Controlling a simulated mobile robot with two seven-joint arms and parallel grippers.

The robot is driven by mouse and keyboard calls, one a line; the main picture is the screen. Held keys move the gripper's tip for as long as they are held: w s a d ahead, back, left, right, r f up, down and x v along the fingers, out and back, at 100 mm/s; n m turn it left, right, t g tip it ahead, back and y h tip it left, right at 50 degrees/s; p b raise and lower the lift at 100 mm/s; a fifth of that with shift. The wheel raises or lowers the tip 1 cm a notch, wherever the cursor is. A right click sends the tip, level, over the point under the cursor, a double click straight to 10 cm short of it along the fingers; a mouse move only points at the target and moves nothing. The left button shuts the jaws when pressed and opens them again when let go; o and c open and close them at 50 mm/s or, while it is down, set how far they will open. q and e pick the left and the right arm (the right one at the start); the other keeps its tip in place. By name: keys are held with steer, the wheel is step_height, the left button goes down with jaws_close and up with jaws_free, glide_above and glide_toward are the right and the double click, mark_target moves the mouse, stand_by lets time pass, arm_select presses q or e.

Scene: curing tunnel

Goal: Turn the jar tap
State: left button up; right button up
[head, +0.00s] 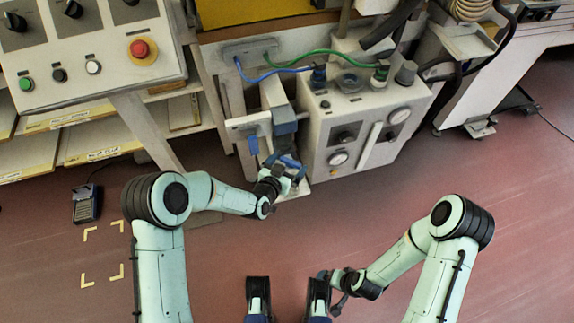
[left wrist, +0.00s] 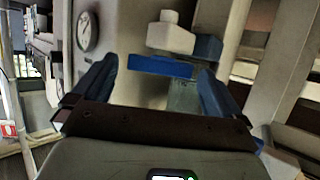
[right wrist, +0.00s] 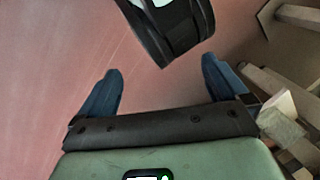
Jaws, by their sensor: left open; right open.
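A blue bar (left wrist: 160,67), which looks like the tap's handle, lies crosswise between my left fingers in the left wrist view. A white block with a blue end (left wrist: 172,38) sits just beyond it. My left gripper (left wrist: 155,76) is open around the bar, with a gap at each side; I cannot tell how far ahead the bar is. In the head view my left gripper (head: 288,168) is at the lower left front of the grey machine (head: 345,130), below a blue block (head: 284,121). My right gripper (right wrist: 161,70) is open and empty over the floor.
A control panel (head: 85,50) with a red button stands at the upper left, above shelves (head: 75,135). Blue and green hoses run to the machine's top. A dark pedal-like box (head: 86,204) lies on the floor. The red floor (head: 390,220) in front is mostly clear.

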arm_select(q)
steer(key=c, duration=1)
steer(key=shift+s+d+n+y, duration=0.1)
steer(key=shift+d+n+y, duration=0.05)
steer(key=shift+n+y, duration=0.3)
arm_select(e)
steer(key=shift+s+r, duration=0.1)
arm_select(q)
steer(key=n+y, duration=0.1)
steer(key=n+t+y+p, duration=0.1)
steer(key=y, duration=0.1)
steer(key=shift+d+n, duration=0.35)
steer(key=n+y, duration=0.1)
steer(key=y, duration=0.1)
steer(key=n+y, duration=0.2)
steer(key=n+y+p, duration=0.1)
steer(key=y, duration=0.1)
steer(key=shift+d+n, duration=0.4)
arm_select(e)
steer(key=s+r, duration=0.1)
steer(key=s+a+r+g, duration=0.1)
steer(key=shift+s+a, duration=0.2)
steer(key=shift+s, duration=0.15)
arm_select(q)
steer(key=shift+g, duration=0.3)
steer(key=o, duration=1)
